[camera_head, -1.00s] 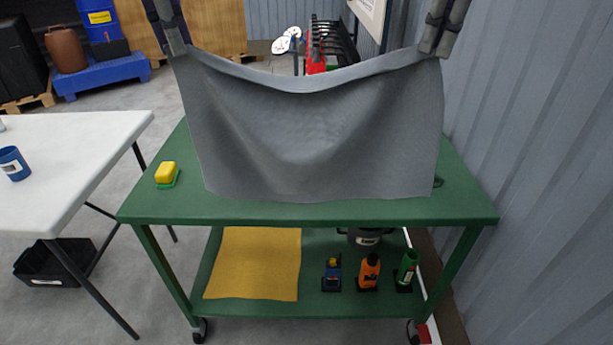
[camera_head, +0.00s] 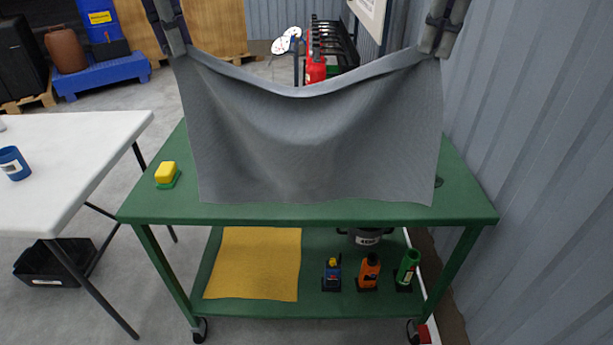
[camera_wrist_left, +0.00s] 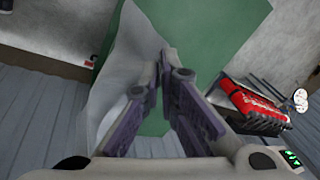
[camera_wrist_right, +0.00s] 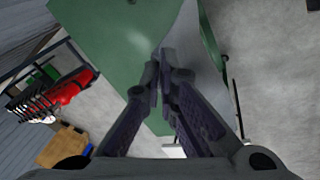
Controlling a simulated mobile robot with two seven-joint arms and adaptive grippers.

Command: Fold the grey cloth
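The grey cloth (camera_head: 310,135) hangs spread between my two grippers above the green cart (camera_head: 165,205). Its top edge sags in the middle, and its lower edge reaches down near the cart top; whether it touches there I cannot tell. My left gripper (camera_head: 177,50) is shut on the cloth's upper left corner. My right gripper (camera_head: 430,50) is shut on its upper right corner. In the left wrist view the fingers (camera_wrist_left: 165,60) meet at the grey cloth (camera_wrist_left: 110,85). In the right wrist view the fingers (camera_wrist_right: 160,60) close at the cloth (camera_wrist_right: 200,65).
A yellow and green sponge (camera_head: 167,174) lies at the cart top's left. The lower shelf holds a yellow cloth (camera_head: 255,265) and several bottles. A white table (camera_head: 70,150) with a blue mug (camera_head: 13,163) stands left. A corrugated wall (camera_head: 550,150) is close on the right.

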